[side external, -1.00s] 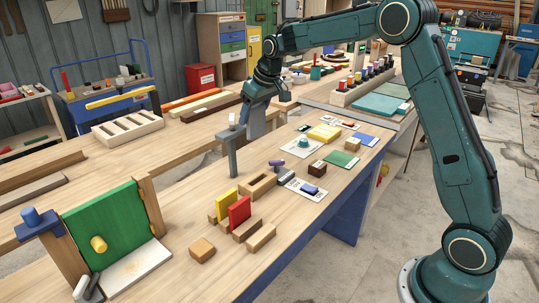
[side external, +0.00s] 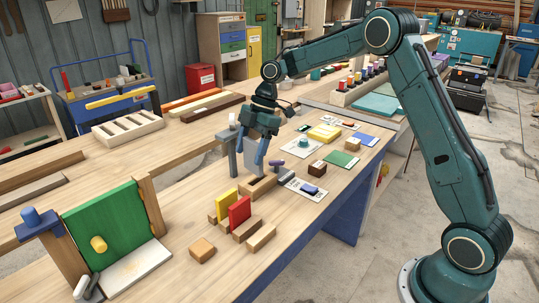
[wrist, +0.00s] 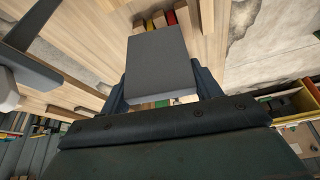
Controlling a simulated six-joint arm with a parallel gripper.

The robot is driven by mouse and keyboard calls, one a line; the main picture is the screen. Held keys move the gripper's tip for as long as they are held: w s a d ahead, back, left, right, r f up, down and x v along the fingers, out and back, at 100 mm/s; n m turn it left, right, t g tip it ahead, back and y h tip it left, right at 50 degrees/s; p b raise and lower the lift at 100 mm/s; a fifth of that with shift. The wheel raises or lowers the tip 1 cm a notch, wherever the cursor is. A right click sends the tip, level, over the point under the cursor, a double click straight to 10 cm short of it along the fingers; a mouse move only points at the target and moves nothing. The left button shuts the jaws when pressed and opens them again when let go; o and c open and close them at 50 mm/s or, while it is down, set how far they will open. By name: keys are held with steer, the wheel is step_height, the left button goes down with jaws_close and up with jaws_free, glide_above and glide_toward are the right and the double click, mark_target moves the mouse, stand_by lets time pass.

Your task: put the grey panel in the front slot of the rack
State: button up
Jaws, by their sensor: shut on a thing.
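My gripper (side external: 254,146) is shut on the grey panel (side external: 252,160), a flat plate that hangs below the fingers, over or just behind a hollow wooden block. In the wrist view the grey panel (wrist: 161,62) sits between dark fingers (wrist: 160,95). The wooden rack (side external: 247,230) stands lower left of the gripper in the side view, apart from the panel. A yellow panel (side external: 227,204) and a red panel (side external: 239,210) stand upright in it. The front slot, between the red panel and the front wooden bar (side external: 262,238), looks empty.
A grey post (side external: 232,152) stands just left of the gripper. A small wooden block (side external: 202,250) and a green board (side external: 106,232) are further left. Mats and small parts lie to the right.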

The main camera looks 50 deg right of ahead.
mark_target(251, 162)
steer(key=s+a+n+g, duration=0.1)
steer(key=n, duration=0.1)
steer(key=s+a+f+n, duration=0.1)
steer(key=n, duration=0.1)
steer(key=s+a+n+g, duration=0.1)
steer(key=n, duration=0.1)
steer(key=shift+f+n+g, duration=0.3)
steer(key=s+a+f+n+g+h, duration=0.2)
steer(key=s+a+n+h, duration=0.2)
steer(key=n, duration=0.9)
steer(key=shift+s+a+f+g+h, duration=0.3)
steer(key=shift+s+a, duration=0.05)
steer(key=shift+s, duration=0.3)
steer(key=shift+f, duration=0.15)
steer(key=shift+f, duration=2.7)
steer(key=shift+f, duration=1.8)
steer(key=o, duration=1.1)
steer(key=shift+c, duration=0.2)
